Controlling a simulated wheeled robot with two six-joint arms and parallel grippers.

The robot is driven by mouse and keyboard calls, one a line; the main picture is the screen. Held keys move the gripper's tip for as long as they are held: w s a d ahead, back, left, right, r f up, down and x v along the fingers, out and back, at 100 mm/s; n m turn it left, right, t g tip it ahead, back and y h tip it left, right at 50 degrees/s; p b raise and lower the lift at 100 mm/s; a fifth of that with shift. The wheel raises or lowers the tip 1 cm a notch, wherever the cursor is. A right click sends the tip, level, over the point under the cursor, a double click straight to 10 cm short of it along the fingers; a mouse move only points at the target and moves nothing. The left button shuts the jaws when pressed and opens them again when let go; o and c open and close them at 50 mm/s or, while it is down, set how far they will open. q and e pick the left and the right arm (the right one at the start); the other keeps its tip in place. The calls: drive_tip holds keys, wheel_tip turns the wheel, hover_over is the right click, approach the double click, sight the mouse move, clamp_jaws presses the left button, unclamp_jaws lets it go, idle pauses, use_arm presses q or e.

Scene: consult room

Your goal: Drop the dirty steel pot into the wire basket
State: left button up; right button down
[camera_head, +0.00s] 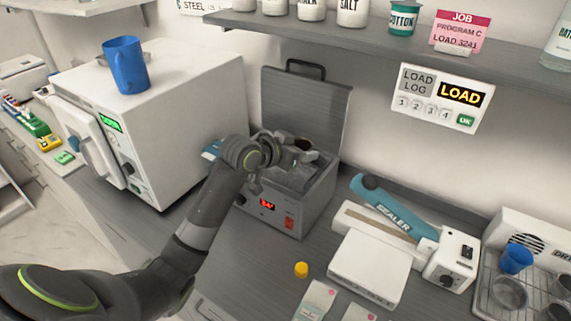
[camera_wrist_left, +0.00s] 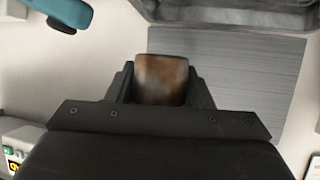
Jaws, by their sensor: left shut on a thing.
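My left gripper (camera_head: 292,150) is over the open grey bath (camera_head: 283,205) with the red display. In the left wrist view it is shut on the steel pot (camera_wrist_left: 160,80), which is stained brown and sits between the two fingers. In the head view the pot is small and mostly hidden by the gripper. The bath's lid (camera_head: 308,105) stands open at the back. The wire basket cannot be made out clearly; the inside of the bath is partly covered by my gripper. My right gripper is not in view.
A white machine (camera_head: 165,120) with a blue mug (camera_head: 126,65) on top stands left of the bath. A sealer (camera_head: 385,215) lies to the right, and a drying rack (camera_head: 485,290) with cups is at far right. A shelf (camera_head: 330,38) runs above. A yellow cap (camera_head: 301,270) lies in front.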

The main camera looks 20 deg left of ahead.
use_arm(q)
drive_tip(key=w+a+f+p, duration=0.2)
drive_tip(key=w+a+p, duration=0.15)
drive_tip(key=a, duration=0.65)
drive_tip(key=f+b, duration=0.6)
drive_tip(key=shift+w+d+f, duration=0.1)
drive_tip(key=shift+d, duration=0.15)
drive_tip(key=o, duration=1)
drive_tip(key=shift+d+b+v, duration=0.15)
drive_tip(key=shift+b+v, duration=0.55)
drive_tip(key=shift+v, duration=3.65)
drive_tip(key=shift+d+b+v, duration=0.1)
drive_tip(key=shift+b+v, duration=0.6)
drive_tip(key=shift+v, duration=3.7)
